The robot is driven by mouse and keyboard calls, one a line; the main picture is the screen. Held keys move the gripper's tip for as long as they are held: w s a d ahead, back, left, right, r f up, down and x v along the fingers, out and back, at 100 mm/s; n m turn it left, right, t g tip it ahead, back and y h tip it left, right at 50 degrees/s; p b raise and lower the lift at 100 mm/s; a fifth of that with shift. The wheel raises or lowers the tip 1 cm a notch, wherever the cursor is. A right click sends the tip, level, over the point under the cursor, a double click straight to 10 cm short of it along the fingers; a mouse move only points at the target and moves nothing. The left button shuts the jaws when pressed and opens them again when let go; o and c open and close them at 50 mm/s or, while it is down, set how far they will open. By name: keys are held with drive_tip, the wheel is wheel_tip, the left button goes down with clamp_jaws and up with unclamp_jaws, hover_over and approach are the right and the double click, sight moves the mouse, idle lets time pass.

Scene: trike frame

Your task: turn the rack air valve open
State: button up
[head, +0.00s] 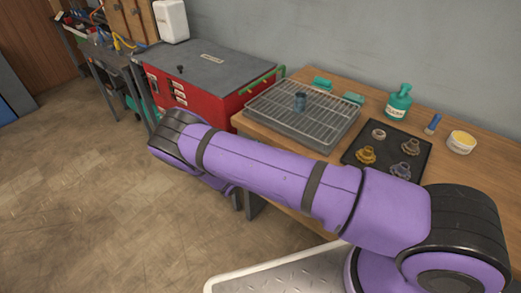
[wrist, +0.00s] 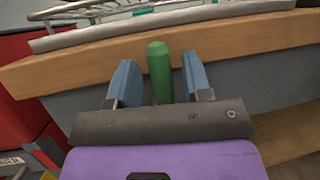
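My gripper (wrist: 158,76) shows in the wrist view with two blue fingers spread apart. A green rounded bar (wrist: 159,72) stands between them, with a visible gap on each side. It looks like a handle, possibly the lever of the rack air valve, in front of the wooden bench edge. The valve's body is not visible; its lower part is hidden by my gripper's dark base. In the head view my purple arm crosses in front of the bench, and my gripper and the green bar are hidden behind it.
A red cabinet (head: 207,99) stands left. Floor at left is clear.

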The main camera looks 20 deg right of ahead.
drive_tip(key=v, duration=1.1)
drive_tip(key=shift+d+r, duration=0.1)
drive_tip(key=shift+r, duration=0.05)
idle(0.4)
